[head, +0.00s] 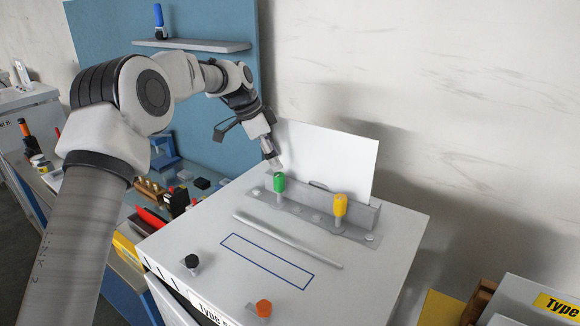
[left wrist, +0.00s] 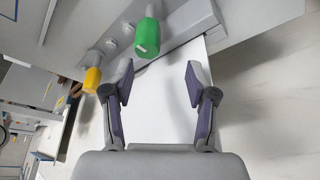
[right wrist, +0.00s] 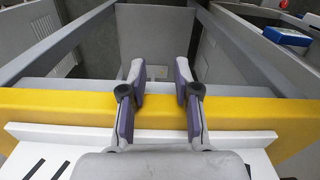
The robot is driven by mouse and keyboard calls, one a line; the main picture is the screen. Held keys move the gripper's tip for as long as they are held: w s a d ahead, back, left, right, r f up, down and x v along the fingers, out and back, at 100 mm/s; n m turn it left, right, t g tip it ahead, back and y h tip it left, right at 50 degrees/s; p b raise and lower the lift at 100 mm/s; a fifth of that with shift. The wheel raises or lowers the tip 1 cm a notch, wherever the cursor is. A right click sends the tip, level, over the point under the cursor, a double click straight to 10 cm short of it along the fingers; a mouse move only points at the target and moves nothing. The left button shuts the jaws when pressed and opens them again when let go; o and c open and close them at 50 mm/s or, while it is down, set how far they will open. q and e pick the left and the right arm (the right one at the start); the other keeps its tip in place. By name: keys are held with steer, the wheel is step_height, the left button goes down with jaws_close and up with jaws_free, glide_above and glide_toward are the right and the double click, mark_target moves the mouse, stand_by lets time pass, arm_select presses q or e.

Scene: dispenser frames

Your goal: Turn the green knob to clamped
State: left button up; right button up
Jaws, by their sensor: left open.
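The green knob (head: 279,183) stands upright on a grey bracket (head: 317,215) at the back of the white table-top unit. A yellow knob (head: 340,205) stands to its right on the same bracket. My left gripper (head: 275,162) is just above and behind the green knob, apart from it. In the left wrist view the green knob (left wrist: 147,38) lies just beyond the open fingers (left wrist: 159,84), with nothing between them. The yellow knob (left wrist: 92,78) is to the left there. My right gripper (right wrist: 159,84) is open and empty in the right wrist view, over a yellow edge.
A white panel (head: 330,160) rises behind the bracket. A grey rod (head: 287,239), a blue outlined rectangle (head: 233,238), a black knob (head: 192,261) and an orange knob (head: 263,308) are on the white top. Cluttered benches stand left; a grey-walled bin (right wrist: 160,45) lies beyond my right gripper.

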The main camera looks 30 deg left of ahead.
mark_target(278, 175)
arm_select(q)
steer(key=shift+s+d+f+p, duration=0.3)
steer(key=shift+s+f+p, duration=0.05)
steer(key=shift+s, duration=0.3)
steer(key=shift+s+d+f+p, duration=0.3)
steer(key=shift+s+p, duration=0.05)
steer(key=shift+s, duration=0.25)
steer(key=shift+d+f, duration=0.2)
steer(key=shift+f, duration=0.45)
steer(key=w+f, duration=0.2)
steer(key=f, duration=0.1)
steer(key=shift+w+d+p, duration=0.2)
steer(key=shift+w+p, duration=0.15)
steer(key=shift+w, duration=0.05)
steer(key=shift+s+r, duration=0.35)
steer(key=shift+s, duration=0.2)
steer(key=c, duration=0.9)
jaws_close()
arm_select(e)
steer(key=r, duration=0.1)
steer(key=s+r, duration=0.1)
steer(key=r, duration=0.1)
steer(key=shift+s, duration=0.3)
arm_select(q)
steer(key=shift+f, duration=0.1)
